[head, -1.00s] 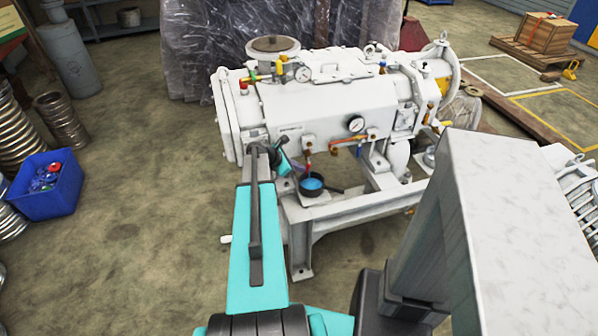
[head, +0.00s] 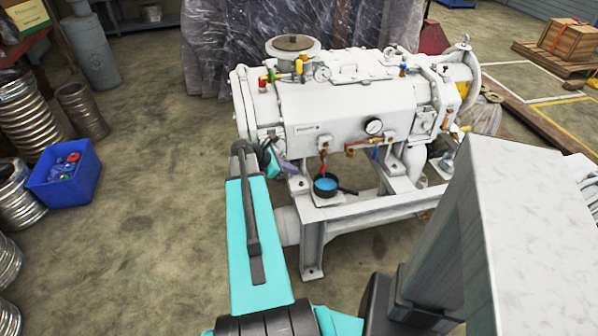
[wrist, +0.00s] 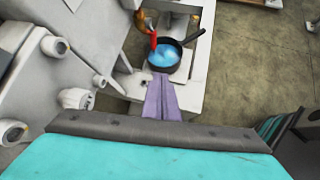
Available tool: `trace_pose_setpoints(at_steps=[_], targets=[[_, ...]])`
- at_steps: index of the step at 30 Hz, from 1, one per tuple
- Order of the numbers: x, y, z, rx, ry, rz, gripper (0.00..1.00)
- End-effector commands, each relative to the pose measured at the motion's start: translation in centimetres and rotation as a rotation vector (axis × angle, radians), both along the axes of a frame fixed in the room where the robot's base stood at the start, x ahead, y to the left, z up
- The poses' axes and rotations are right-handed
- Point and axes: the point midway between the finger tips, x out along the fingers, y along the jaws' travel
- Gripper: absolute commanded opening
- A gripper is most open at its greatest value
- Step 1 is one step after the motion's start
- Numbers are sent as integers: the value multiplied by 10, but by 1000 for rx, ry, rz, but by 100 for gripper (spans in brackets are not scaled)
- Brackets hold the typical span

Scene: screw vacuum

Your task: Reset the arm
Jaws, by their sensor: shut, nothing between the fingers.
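My teal arm reaches forward from the bottom of the head view toward the white screw vacuum machine (head: 345,105). My gripper (head: 289,170) is in front of the machine's lower left side, left of a small dark pan. In the wrist view the purple fingers of my gripper (wrist: 162,88) are together with nothing between them. The pan (wrist: 164,55) holds blue liquid and stands on the white frame just beyond the fingertips in that view. A red-handled valve (wrist: 153,40) is above the pan. The pan (head: 325,186) also shows in the head view.
A blue bin (head: 64,175) with coloured items stands at left, near stacked metal hoses (head: 28,115). A wooden crate (head: 553,38) is at back right. Open concrete floor (head: 150,240) lies left of the machine. The machine's frame and pipes are close around my gripper.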

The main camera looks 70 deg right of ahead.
Motion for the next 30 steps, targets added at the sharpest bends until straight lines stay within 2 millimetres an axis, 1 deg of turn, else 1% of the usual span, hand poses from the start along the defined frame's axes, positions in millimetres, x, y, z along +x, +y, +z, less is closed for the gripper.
trace_pose_setpoints(at_steps=[2, 6, 23, 26, 30], targets=[[4, 4, 3, -1, 0, 1, 0], [7, 7, 6, -1, 0, 1, 0], [10, 8, 6, 0, 0, 6, 0], [19, 11, 6, 0, 0, 19, 0], [44, 23, -1, 8, 5, 60, 0]])
